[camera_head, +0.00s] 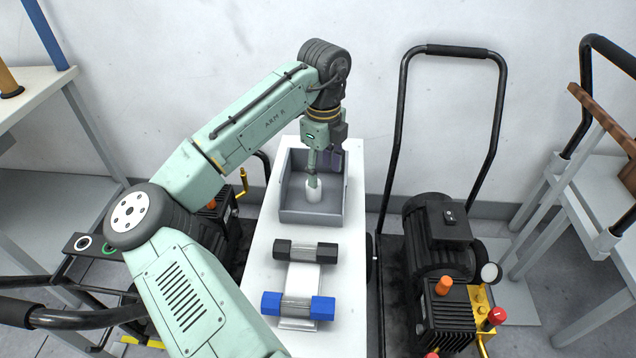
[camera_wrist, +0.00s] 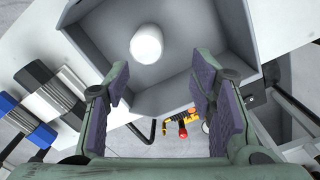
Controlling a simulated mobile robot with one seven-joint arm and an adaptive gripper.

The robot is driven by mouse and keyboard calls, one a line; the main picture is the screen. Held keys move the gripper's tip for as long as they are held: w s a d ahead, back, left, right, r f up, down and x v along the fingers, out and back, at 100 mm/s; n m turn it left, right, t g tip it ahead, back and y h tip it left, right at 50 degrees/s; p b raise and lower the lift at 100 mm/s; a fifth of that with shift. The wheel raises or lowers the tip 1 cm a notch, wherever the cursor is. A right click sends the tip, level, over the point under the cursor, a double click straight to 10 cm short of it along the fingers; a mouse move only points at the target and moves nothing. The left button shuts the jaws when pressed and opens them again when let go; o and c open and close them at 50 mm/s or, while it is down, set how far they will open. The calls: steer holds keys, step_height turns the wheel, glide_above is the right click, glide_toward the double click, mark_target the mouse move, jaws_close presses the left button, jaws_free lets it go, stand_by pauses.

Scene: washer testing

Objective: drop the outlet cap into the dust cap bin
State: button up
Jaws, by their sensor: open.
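The dust cap bin (camera_head: 310,217) is a grey open box at the far end of the white table. It also shows in the wrist view (camera_wrist: 227,40). A small white cylinder, the only thing matching the outlet cap (camera_head: 313,193), is inside the bin's outline below my gripper. In the wrist view the white cap (camera_wrist: 146,44) is beyond the spread fingers, apart from them. I cannot tell whether it rests on the bin floor. My gripper (camera_head: 321,168) points down over the bin. In the wrist view my gripper (camera_wrist: 160,82) is open, with nothing between its purple pads.
A black-ended cylinder (camera_head: 306,252) and a blue-ended one (camera_head: 298,306) lie on the white table (camera_head: 262,250) in front of the bin. A black pressure washer (camera_head: 440,250) with a tall handle stands to the right. A white wall is behind.

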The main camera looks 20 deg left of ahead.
step_height(320, 180, up, 12)
steer(key=shift+f, duration=0.2)
stand_by(0.5)
